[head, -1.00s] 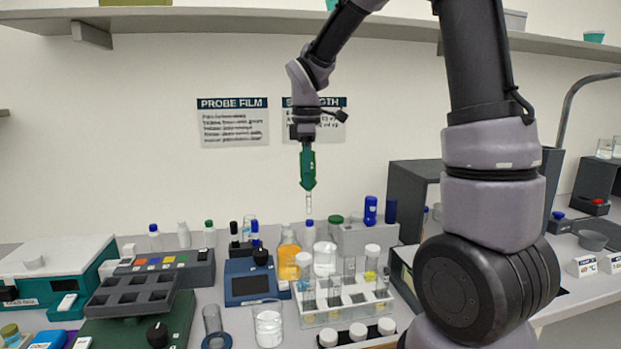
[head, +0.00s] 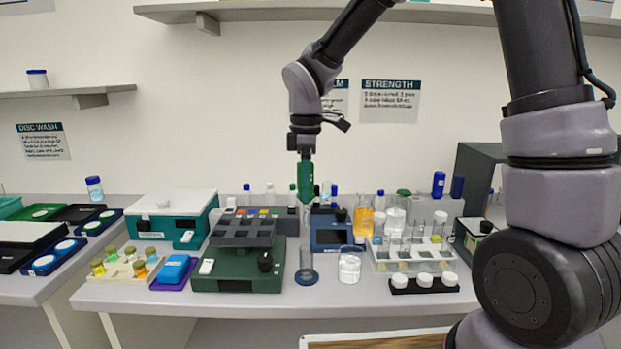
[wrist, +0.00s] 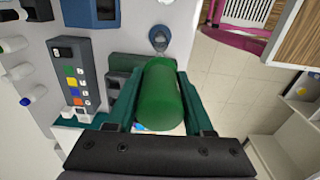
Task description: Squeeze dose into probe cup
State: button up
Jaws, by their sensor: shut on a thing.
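My gripper (head: 306,184) points down above the bench, shut on a dropper with a green bulb (wrist: 160,97). The dropper's clear tip (head: 304,216) hangs below the jaws, partly lost against the devices behind. A clear cylinder on a round blue base (head: 306,277) stands near the bench's front edge, below the dropper in the picture; it looks like the probe cup, but I see no label on it. In the wrist view a round grey and blue piece (wrist: 159,38) shows beyond the bulb, probably the same cup. I cannot see any liquid in the tip.
A green device with a dark tray top (head: 236,270) stands left of the cup. Behind are a blue screen device (head: 336,234) and an orange bottle (head: 363,217). A vial rack (head: 410,258) stands further right.

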jog(key=shift+f, duration=0.9)
send_over(307, 246)
jog(key=s, duration=0.2)
jog(key=shift+w+a+f, duration=0.1)
jog(key=shift+w+f, duration=0.05)
jog(key=shift+f, duration=2.25)
jog(key=shift+w+f, duration=0.1)
jog(key=shift+f, duration=2.25)
jog(key=o, duration=0.4)
grip_shut()
jog(key=shift+f, duration=0.1)
jog(key=shift+s+f, duration=0.1)
jog(key=shift+f, duration=2.15)
